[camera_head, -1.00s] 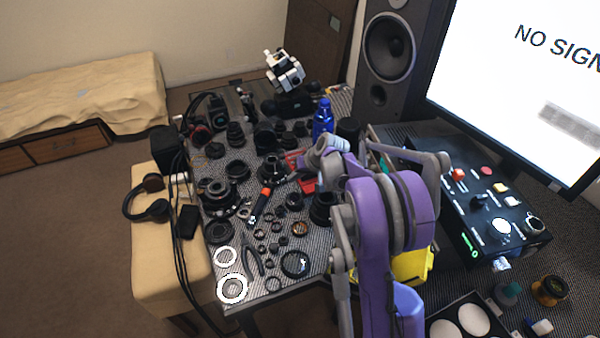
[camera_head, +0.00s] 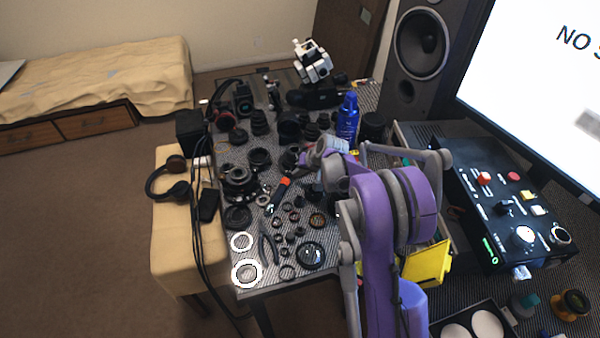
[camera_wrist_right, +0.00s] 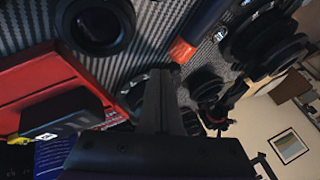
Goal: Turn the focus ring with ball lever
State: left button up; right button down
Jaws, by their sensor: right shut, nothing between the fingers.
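Several black lens parts stand on the striped work table (camera_head: 262,284); I cannot tell which one carries the focus ring with the ball lever. A wide black lens part (camera_head: 238,180) sits at the table's left side. In the right wrist view, a black ring part (camera_wrist_right: 100,25) lies at the upper left and black lens barrels (camera_wrist_right: 268,45) stand at the right. My right gripper (camera_wrist_right: 160,82) is shut and empty, its fingers over the dark parts. In the head view, my purple right arm hides much of it. My left gripper is not in view.
A blue bottle (camera_head: 347,120) stands at the back. A red box (camera_wrist_right: 50,85) is close left of the fingers. A control box (camera_head: 475,190), speaker (camera_head: 425,45) and monitor stand right. White rings (camera_head: 246,273) lie at the front-left corner.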

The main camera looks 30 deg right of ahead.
jog(key=shift+w+a+m+h+b, duration=0.25)
jog(key=shift+a+m+h+b, duration=0.1)
jog(key=shift+a+m, duration=0.2)
jog(key=shift+w+a+m+h+b, duration=0.25)
jog(key=shift+a+m+h, duration=0.15)
jog(key=shift+m, duration=0.25)
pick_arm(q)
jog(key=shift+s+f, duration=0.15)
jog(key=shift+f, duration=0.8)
pick_arm(e)
jog(key=shift+w+a+m+h, duration=0.2)
jog(key=shift+m+h, duration=0.05)
jog(key=shift+m, duration=0.35)
